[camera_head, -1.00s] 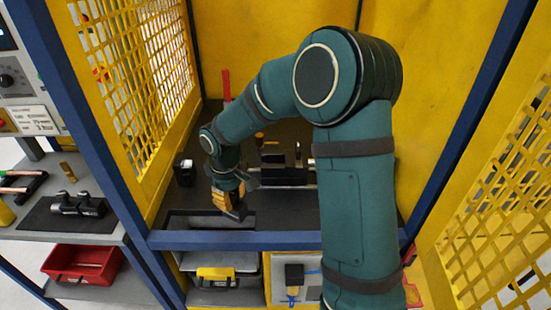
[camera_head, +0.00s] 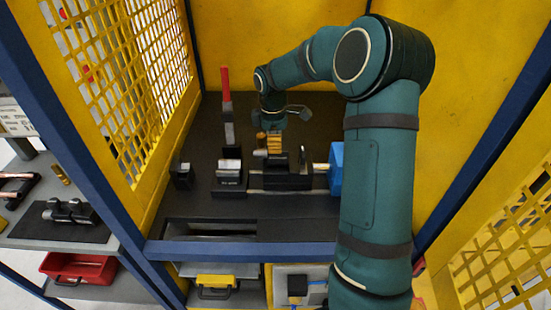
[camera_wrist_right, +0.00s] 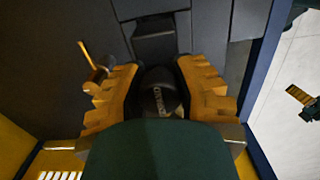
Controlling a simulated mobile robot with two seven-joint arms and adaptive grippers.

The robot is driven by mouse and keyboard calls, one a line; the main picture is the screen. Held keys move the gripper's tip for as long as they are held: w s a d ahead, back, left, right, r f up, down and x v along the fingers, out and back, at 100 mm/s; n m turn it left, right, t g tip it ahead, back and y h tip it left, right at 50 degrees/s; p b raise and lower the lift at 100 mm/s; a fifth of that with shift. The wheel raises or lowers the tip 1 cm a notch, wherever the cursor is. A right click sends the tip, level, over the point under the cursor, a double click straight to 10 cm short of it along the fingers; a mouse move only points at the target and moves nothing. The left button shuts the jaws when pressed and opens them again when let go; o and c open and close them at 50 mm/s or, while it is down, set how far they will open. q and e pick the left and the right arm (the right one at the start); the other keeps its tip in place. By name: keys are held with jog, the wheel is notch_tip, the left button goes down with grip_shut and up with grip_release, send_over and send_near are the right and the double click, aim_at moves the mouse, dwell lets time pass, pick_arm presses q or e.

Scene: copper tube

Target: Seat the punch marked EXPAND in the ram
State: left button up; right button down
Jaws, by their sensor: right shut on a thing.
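My right gripper (camera_head: 271,147) points down over the black machine block on the bench. In the right wrist view its yellow-orange fingers (camera_wrist_right: 160,95) are shut around a dark, round-ended punch (camera_wrist_right: 165,92). Pale lettering shows on the punch, but I cannot read it surely. In the head view the held punch is mostly hidden by the gripper. The black block (camera_head: 287,182) has a short silver rod (camera_head: 320,167) at its right, leading to a blue part (camera_head: 337,168). I cannot tell which part is the ram, or whether the punch touches anything. My left gripper is out of view.
A labelled black stand (camera_head: 229,187) with a silver top and a red-handled upright lever (camera_head: 226,90) stand left of the block. A small black block (camera_head: 182,177) is further left. Yellow mesh (camera_head: 120,80) and a blue front rail (camera_head: 285,248) bound the bench.

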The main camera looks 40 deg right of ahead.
aim_at(275, 156)
jog(key=shift+f, duration=2.6)
jog(key=shift+f+b, duration=0.2)
jog(key=shift+b, duration=0.1)
jog(key=c, duration=0.8)
grip_release()
jog(key=shift+r, duration=0.1)
jog(key=r, duration=0.6)
jog(key=r+p, duration=0.1)
jog(key=r, duration=0.5)
jog(key=shift+w+a, duration=0.2)
